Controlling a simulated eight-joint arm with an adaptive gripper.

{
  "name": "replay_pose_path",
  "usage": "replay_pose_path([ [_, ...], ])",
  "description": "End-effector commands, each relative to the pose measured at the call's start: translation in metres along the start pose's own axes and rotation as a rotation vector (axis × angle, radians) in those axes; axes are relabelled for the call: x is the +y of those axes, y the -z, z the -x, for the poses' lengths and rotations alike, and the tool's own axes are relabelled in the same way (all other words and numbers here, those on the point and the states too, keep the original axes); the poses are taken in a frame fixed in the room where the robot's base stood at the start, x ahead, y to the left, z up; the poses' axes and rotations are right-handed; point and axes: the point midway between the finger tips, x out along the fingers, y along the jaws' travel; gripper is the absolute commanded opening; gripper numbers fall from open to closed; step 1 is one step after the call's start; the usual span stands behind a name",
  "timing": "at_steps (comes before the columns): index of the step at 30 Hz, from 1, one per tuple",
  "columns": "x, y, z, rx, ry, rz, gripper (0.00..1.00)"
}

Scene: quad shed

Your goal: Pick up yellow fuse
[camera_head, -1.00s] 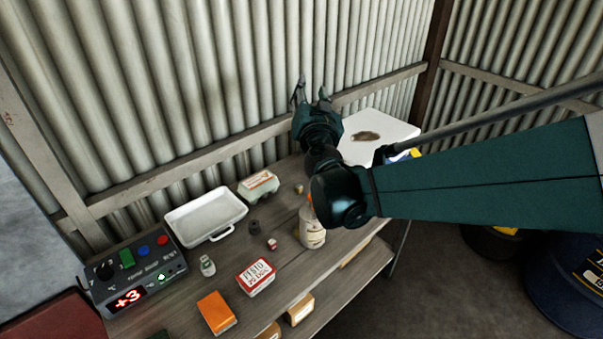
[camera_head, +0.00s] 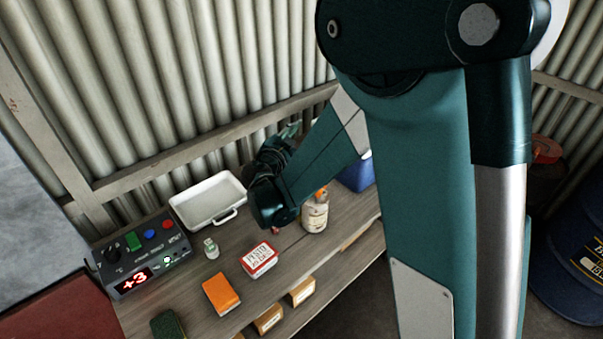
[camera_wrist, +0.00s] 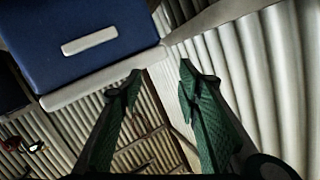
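I cannot make out a yellow fuse in either view. My gripper (camera_head: 287,133) is above the back of the wooden bench (camera_head: 190,275), near the corrugated wall, with my arm crossing in front. In the wrist view my gripper (camera_wrist: 159,72) has its two green fingers spread apart with nothing between them. My wrist and arm hide part of the bench top around the small items behind the bottle.
On the bench are a control box (camera_head: 140,257) reading +3, a white tray (camera_head: 208,201), a small vial (camera_head: 211,248), a red-white box (camera_head: 260,259), an orange box (camera_head: 221,294) and a bottle (camera_head: 315,213). A blue box (camera_wrist: 85,45) fills the wrist view's upper left.

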Motion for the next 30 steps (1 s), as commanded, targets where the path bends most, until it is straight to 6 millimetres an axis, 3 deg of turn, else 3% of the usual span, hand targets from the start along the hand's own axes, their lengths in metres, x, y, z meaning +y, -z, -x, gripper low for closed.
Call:
replay_pose_path([
  [6, 0.021, -0.078, 0.009, -0.094, -0.120, 0.035, 0.34],
  [13, 0.040, -0.137, 0.023, -0.176, -0.209, 0.076, 0.34],
  [18, 0.047, -0.153, 0.028, -0.201, -0.234, 0.089, 0.34],
  [30, 0.048, -0.154, 0.026, -0.202, -0.236, 0.090, 0.34],
])
